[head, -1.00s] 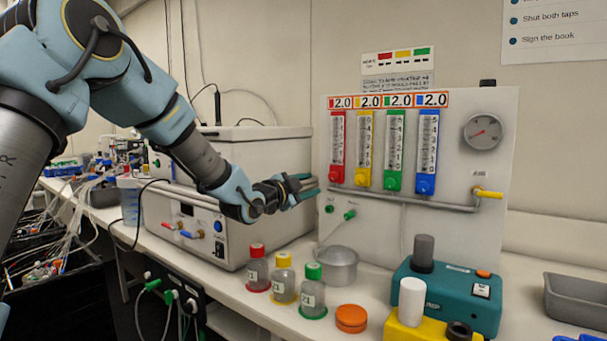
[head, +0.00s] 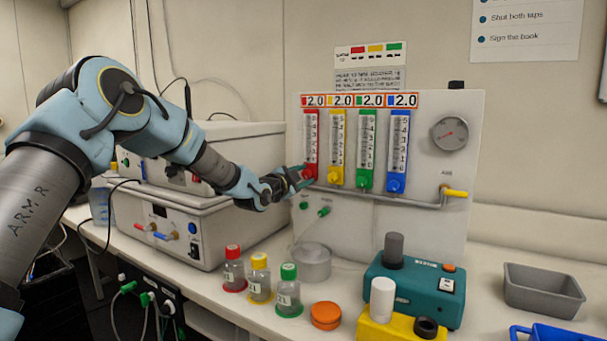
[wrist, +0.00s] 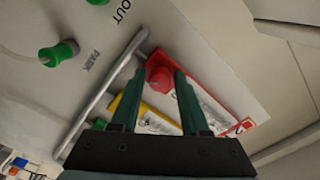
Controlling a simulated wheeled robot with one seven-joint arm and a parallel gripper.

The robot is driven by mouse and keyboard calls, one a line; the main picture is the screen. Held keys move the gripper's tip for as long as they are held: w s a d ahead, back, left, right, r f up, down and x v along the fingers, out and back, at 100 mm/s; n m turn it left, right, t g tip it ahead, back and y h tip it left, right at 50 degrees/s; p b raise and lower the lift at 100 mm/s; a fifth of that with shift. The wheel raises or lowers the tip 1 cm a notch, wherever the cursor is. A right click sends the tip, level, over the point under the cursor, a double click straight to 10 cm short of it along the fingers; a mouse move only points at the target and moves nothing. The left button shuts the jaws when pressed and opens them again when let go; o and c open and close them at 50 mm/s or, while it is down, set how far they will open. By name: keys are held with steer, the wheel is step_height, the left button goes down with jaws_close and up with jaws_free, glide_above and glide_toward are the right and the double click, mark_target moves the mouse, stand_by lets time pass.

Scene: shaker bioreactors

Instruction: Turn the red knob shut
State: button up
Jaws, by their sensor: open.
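The red knob (head: 310,172) sits at the bottom of the red flowmeter (head: 311,135), the leftmost of several on the white panel. In the wrist view the red knob (wrist: 158,76) lies between the tips of my gripper (wrist: 160,80), near the left finger. My gripper (head: 300,178) is open, with its green fingers pointing at the panel around the knob's height. I cannot tell whether a finger touches the knob. The red flowmeter's lower end is partly behind my gripper in the head view.
Yellow (head: 336,175), green (head: 364,180) and blue (head: 396,184) knobs stand close by to the right. A grey pipe (head: 425,203) runs below them to a yellow-handled valve (head: 455,193). Capped bottles (head: 260,280) and an orange lid (head: 325,315) stand on the bench below.

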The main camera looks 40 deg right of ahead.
jaws_close()
stand_by(0.3)
steer(key=shift+f+b, duration=0.1)
steer(key=shift+b, duration=0.3)
